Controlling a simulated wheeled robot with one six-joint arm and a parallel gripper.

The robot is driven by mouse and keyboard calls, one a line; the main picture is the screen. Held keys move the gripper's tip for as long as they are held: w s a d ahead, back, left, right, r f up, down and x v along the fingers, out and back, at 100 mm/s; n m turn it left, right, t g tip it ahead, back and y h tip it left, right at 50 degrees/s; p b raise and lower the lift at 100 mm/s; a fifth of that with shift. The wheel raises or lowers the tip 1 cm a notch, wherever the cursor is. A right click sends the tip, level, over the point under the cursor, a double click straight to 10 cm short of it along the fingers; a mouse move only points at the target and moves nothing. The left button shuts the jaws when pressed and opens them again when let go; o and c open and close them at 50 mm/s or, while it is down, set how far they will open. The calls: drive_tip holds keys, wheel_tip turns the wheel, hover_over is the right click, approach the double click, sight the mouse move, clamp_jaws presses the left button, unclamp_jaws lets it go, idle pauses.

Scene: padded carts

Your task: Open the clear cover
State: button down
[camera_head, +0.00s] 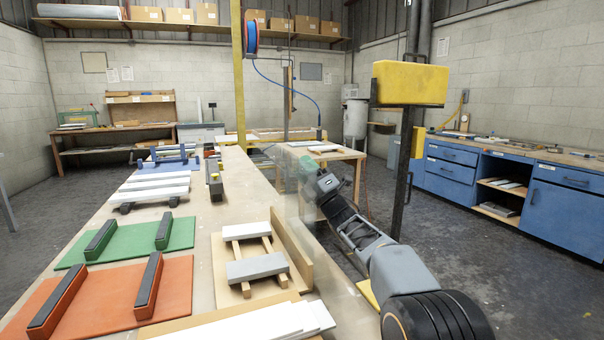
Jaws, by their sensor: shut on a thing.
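The clear cover (291,178) is a thin see-through panel at the right edge of the long workbench (204,238), partly in front of the small wooden table behind. Its exact outline and tilt are hard to make out. My gripper (308,165) is at the cover's upper right side, at the end of my grey arm reaching in from the lower right. It is shut on the cover, near a pale green part there. The fingertips are small and partly hidden by the wrist.
Green (128,241) and orange (110,297) boards with padded bars lie on the bench, beside a wooden rack with a grey block (257,267).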

idle(0.3)
drive_tip(key=c, duration=0.8)
unclamp_jaws()
drive_tip(key=shift+c, duration=0.2)
drive_tip(key=shift+d+f, duration=0.1)
drive_tip(key=v, duration=1.3)
drive_tip(key=shift+s+d+f+b, duration=0.2)
drive_tip(key=shift+d+b, duration=0.05)
drive_tip(key=shift+b, duration=0.2)
